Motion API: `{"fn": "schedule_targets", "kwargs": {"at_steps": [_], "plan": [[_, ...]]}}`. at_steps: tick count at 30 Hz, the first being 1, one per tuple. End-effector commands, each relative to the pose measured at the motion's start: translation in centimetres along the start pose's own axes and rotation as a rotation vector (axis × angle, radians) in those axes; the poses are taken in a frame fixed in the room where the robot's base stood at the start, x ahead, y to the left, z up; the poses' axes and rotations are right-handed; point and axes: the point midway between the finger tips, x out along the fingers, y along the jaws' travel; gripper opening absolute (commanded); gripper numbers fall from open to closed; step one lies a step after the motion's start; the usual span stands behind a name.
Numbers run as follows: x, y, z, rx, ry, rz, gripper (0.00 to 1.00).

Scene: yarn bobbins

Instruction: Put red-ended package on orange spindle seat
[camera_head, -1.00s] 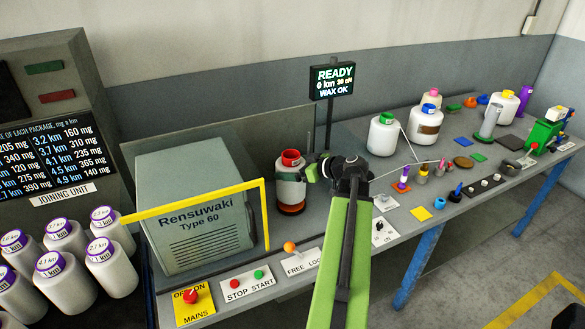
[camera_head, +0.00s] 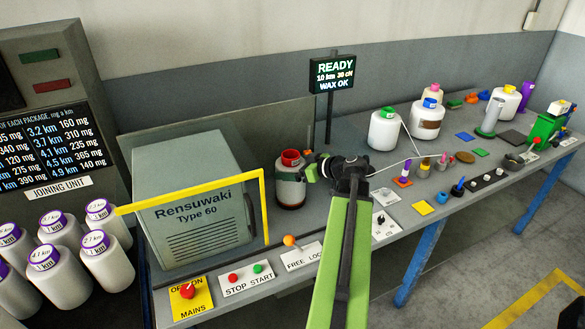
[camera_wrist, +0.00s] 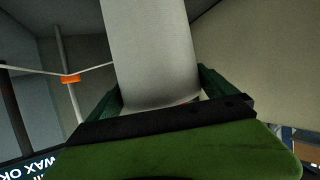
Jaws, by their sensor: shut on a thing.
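The red-ended package (camera_head: 289,173) stands upright at the machine's right side in the head view. I cannot make out an orange spindle seat; what lies under the package is hidden or too dark to tell.
The grey Rensuwaki machine (camera_head: 190,195) and its yellow bar (camera_head: 262,210) are close on the left. A display post (camera_head: 330,115) stands behind. White packages (camera_head: 384,130) and small coloured parts (camera_head: 403,180) crowd the bench to the right. Switches (camera_head: 240,280) line the front edge.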

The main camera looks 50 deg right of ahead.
Motion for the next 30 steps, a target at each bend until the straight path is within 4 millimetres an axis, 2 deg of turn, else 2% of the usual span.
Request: {"fn": "schedule_targets", "kwargs": {"at_steps": [3, 4, 11, 14, 17, 24, 30], "plan": [[0.1, 0.0, 0.3, 0.0, 0.001, 0.0, 0.23], [0.1, 0.0, 0.2, 0.0, 0.001, 0.0, 1.0], [0.1, 0.0, 0.2, 0.0, -0.001, 0.0, 1.0], [-0.7, 0.0, 0.1, 0.0, -0.001, 0.001, 1.0], [-2.6, -0.1, -0.1, 0.001, 0.0, 0.003, 1.0], [-8.6, 0.0, -0.2, 0.002, 0.0, 0.004, 1.0], [-11.5, 0.0, 0.0, 0.0, 0.001, 0.001, 1.0]]}}
